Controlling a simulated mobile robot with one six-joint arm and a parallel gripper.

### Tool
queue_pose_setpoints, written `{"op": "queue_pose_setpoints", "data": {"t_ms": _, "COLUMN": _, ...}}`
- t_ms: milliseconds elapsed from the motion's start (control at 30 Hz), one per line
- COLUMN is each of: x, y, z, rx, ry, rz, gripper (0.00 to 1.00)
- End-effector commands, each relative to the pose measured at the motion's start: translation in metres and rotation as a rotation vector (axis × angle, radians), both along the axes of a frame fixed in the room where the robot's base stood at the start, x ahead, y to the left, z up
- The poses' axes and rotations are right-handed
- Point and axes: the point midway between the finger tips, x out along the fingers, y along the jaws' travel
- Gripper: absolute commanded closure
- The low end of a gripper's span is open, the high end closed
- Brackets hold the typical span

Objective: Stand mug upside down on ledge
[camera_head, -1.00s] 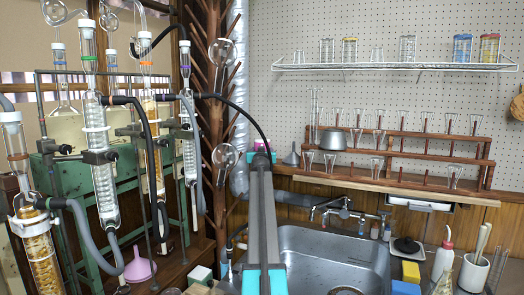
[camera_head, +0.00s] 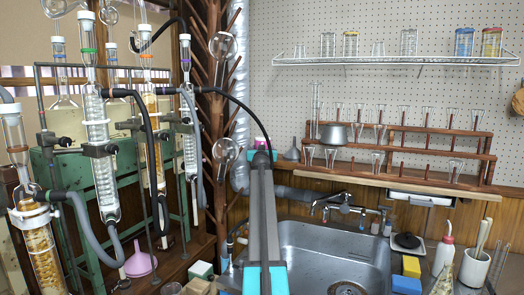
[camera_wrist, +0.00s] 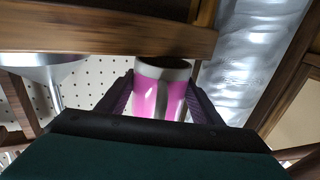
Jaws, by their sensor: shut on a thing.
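A pink mug with silvery ends (camera_wrist: 158,92) is between the jaws of my gripper (camera_wrist: 162,103) in the wrist view. Its handle faces the wrist camera, and a dark round end shows at its top; I cannot tell whether that is the mouth or the base. In the head view only a small pink part of the mug (camera_head: 260,143) shows past my arm, left of the wooden ledge (camera_head: 420,185) under the glass rack. My gripper is shut on the mug, held in the air. In the wrist view a wooden board (camera_wrist: 100,33) passes close above it.
A funnel (camera_head: 292,151) and a grey metal vessel (camera_head: 335,134) stand right of the mug. A tiered rack of glasses (camera_head: 400,153) fills the ledge's rear. A silvery duct (camera_wrist: 235,50) and a wooden peg tree (camera_head: 207,120) are left. The sink (camera_head: 310,250) lies below.

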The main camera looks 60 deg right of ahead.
Motion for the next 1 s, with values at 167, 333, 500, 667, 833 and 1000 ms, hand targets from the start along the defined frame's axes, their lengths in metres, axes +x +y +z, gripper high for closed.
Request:
{"op": "queue_pose_setpoints", "data": {"t_ms": 167, "x": 0.0006, "y": 0.0006, "z": -0.0034, "rx": -0.002, "ry": -0.001, "rz": 0.001, "gripper": 0.71}}
{"op": "queue_pose_setpoints", "data": {"t_ms": 333, "x": 0.0009, "y": 0.0008, "z": -0.0067, "rx": -0.002, "ry": -0.001, "rz": 0.001, "gripper": 0.71}}
{"op": "queue_pose_setpoints", "data": {"t_ms": 500, "x": 0.0013, "y": 0.0010, "z": -0.0075, "rx": -0.002, "ry": -0.001, "rz": 0.002, "gripper": 0.27}}
{"op": "queue_pose_setpoints", "data": {"t_ms": 667, "x": 0.0016, "y": 0.0012, "z": -0.0079, "rx": -0.001, "ry": -0.001, "rz": 0.002, "gripper": 0.18}}
{"op": "queue_pose_setpoints", "data": {"t_ms": 833, "x": 0.0016, "y": 0.0017, "z": -0.0093, "rx": 0.001, "ry": 0.001, "rz": 0.002, "gripper": 0.18}}
{"op": "queue_pose_setpoints", "data": {"t_ms": 1000, "x": -0.0010, "y": 0.0057, "z": -0.0090, "rx": 0.001, "ry": 0.001, "rz": 0.002, "gripper": 0.18}}
